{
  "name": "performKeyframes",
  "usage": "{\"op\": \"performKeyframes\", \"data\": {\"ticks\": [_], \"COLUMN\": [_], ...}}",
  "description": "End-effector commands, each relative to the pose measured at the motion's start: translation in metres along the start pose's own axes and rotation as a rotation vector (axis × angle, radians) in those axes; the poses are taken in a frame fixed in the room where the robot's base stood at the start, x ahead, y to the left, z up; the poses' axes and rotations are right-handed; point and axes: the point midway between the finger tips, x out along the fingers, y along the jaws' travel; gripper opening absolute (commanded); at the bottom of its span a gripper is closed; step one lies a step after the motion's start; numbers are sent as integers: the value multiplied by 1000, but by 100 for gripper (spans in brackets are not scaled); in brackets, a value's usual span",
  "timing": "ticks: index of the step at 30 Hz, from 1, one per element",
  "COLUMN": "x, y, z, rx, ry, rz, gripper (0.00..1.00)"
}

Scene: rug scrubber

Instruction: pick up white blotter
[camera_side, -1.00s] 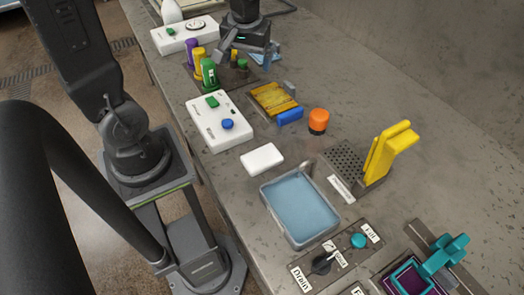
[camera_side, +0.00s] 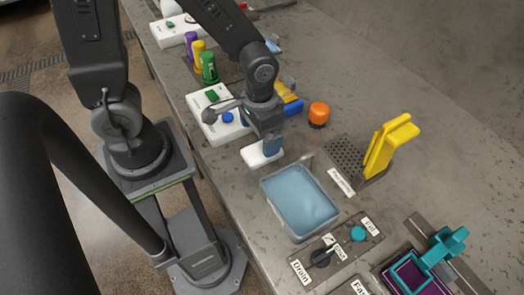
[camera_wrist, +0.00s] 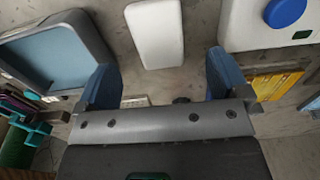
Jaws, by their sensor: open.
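The white blotter (camera_side: 258,157) is a small white block lying on the grey bench, between the white control box and the blue basin. In the wrist view the blotter (camera_wrist: 155,32) lies just beyond my fingertips, roughly centred between them. My gripper (camera_side: 270,148) is above the blotter and hides part of it in the side view. In the wrist view my gripper (camera_wrist: 160,75) has its two blue fingers spread wide, with nothing between them.
The blue basin (camera_side: 266,189) stands close by the blotter. The white box (camera_side: 205,118) with green and blue buttons is on the other side. An orange-capped jar (camera_side: 318,115), a yellow tool (camera_side: 388,145) and a drain/fill panel (camera_side: 340,255) are nearby.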

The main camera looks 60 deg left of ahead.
Motion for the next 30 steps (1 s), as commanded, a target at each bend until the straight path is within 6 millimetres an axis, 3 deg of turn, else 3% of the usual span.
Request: {"op": "performKeyframes", "data": {"ticks": [5,15,24,30], "x": [11,52,56,56], "y": [0,2,2,2], "z": [0,-4,-4,-4], "rx": [-1,-1,-1,-1], "ry": [-3,-2,3,3], "rz": [-1,-2,-1,-1], "gripper": [94,94,94,76]}}
